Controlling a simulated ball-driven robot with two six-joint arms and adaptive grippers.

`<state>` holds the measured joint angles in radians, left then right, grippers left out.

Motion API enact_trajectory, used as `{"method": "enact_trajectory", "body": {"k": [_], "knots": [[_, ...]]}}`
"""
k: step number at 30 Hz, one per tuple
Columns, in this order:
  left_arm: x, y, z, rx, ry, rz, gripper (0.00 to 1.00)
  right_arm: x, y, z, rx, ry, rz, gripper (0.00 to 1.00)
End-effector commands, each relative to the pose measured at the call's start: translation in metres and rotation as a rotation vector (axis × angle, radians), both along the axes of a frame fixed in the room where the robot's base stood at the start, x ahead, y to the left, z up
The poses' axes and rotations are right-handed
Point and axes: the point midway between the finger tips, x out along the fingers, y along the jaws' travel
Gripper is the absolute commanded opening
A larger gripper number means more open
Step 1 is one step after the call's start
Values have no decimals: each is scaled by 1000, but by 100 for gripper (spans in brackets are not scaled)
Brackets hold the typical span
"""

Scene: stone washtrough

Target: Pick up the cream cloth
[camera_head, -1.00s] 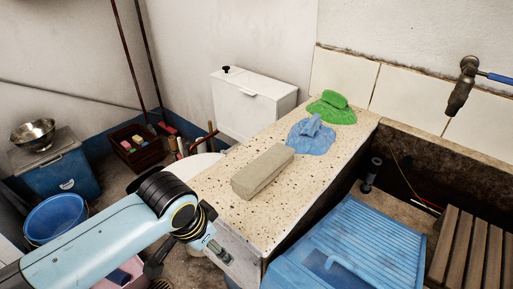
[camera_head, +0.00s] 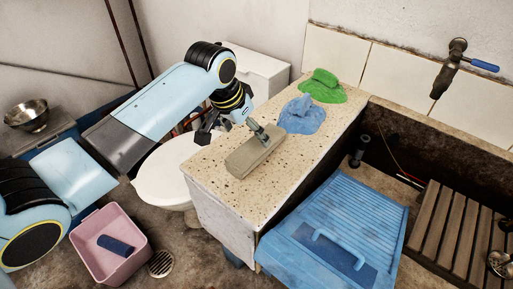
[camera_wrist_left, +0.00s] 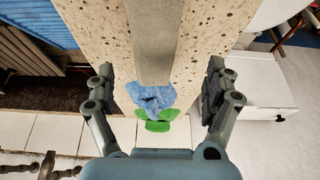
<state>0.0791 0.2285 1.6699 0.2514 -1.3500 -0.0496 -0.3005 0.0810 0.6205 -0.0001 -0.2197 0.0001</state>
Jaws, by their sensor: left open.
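I see no cream cloth in either view. A blue cloth (camera_head: 302,115) lies crumpled on the speckled counter (camera_head: 214,178), with a green cloth (camera_head: 324,87) behind it. A grey-beige block (camera_head: 254,152) lies in front of the blue cloth. My left gripper (camera_head: 236,131) is open and empty, above the block's left side in the head view. In the left wrist view, the block (camera_wrist_left: 153,40), the blue cloth (camera_wrist_left: 152,96) and the green cloth (camera_wrist_left: 153,126) show between its spread fingers (camera_wrist_left: 160,82). My right gripper is not in view.
A blue ribbed washboard (camera_head: 345,215) and a wooden slatted rack (camera_head: 452,225) lie right of the counter in the trough. A tap (camera_head: 452,65) juts from the wall. A pink basin (camera_head: 92,255) holds a dark blue roll. A white lidded toilet (camera_head: 165,178) stands left of the counter.

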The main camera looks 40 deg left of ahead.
Motion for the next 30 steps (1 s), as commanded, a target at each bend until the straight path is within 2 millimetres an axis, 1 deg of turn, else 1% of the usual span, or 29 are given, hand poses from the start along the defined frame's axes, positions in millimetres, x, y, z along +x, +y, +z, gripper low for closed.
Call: {"method": "enact_trajectory", "body": {"k": [1, 7, 11, 15, 18, 23, 24, 30], "knots": [[3, 0, -7, -1, 0, 1, 87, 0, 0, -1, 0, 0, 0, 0], [9, -4, -21, -2, 0, -1, 87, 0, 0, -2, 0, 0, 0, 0], [18, -9, -41, -2, 1, 0, 87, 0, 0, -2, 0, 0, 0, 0], [24, -9, -58, 0, 1, -1, 87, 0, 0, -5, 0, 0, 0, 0], [26, -9, -62, 2, -1, -1, 87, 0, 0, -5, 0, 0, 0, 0], [26, -9, -61, 2, -1, -1, 87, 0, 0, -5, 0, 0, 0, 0], [26, -9, -61, 2, -1, -1, 85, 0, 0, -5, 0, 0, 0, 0], [26, -9, -61, 2, -1, -1, 59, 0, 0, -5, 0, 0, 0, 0]]}}
